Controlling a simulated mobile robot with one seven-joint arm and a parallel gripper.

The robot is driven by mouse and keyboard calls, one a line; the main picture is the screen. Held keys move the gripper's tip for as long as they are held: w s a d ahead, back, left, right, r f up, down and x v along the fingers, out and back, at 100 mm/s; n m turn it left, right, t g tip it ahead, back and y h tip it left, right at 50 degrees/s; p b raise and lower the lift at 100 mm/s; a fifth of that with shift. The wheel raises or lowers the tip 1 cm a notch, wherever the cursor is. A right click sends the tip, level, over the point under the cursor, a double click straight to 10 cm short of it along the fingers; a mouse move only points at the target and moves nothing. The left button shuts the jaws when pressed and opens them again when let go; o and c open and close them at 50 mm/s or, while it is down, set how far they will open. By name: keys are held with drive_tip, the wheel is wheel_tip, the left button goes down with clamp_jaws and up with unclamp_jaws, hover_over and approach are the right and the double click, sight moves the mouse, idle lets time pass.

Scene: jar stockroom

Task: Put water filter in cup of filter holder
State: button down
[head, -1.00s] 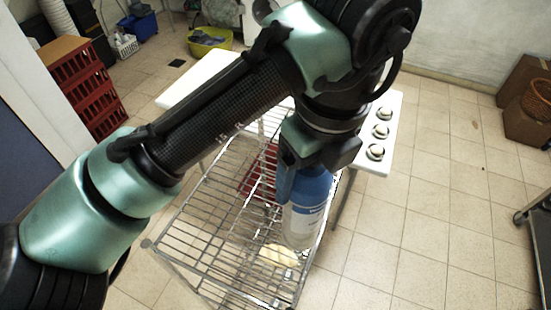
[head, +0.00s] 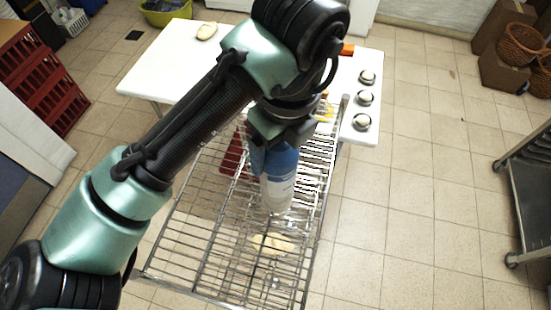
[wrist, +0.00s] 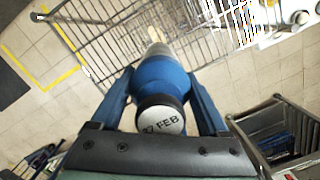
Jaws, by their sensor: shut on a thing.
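The water filter (head: 280,180) is a blue and pale white cylinder. My gripper (head: 276,145) is shut on its blue upper part and holds it upright over the wire rack. In the wrist view the filter (wrist: 160,78) sits between both fingers of my gripper (wrist: 160,88), with its round cap marked "27 FEB" facing the camera. Three round cups (head: 364,98) stand in a row at the right end of the white table, apart from the filter; they look like the filter holder's cups. Their insides are too small to make out.
The wire rack (head: 190,235) lies below the filter, with a pale yellow object (head: 272,243) on it. A red object (head: 235,155) shows behind the filter. The white table (head: 165,70) stands beyond, carrying a potato-like object (head: 206,31). A metal cart (head: 528,190) stands right; the floor between is clear.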

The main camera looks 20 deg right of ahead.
drive_tip(key=shift+w+f+p, duration=0.1)
drive_tip(key=shift+f+p, duration=0.35)
drive_tip(key=shift+f, duration=1.7)
drive_tip(key=shift+f, duration=0.15)
unclamp_jaws()
drive_tip(key=r, duration=0.4)
drive_tip(key=s+r, duration=0.1)
drive_tip(key=r, duration=0.3)
drive_tip(key=r+b, duration=0.1)
drive_tip(key=r, duration=0.3)
drive_tip(key=shift+s+d+r, duration=0.1)
drive_tip(key=shift+s+d, duration=0.1)
drive_tip(key=shift+d, duration=0.1)
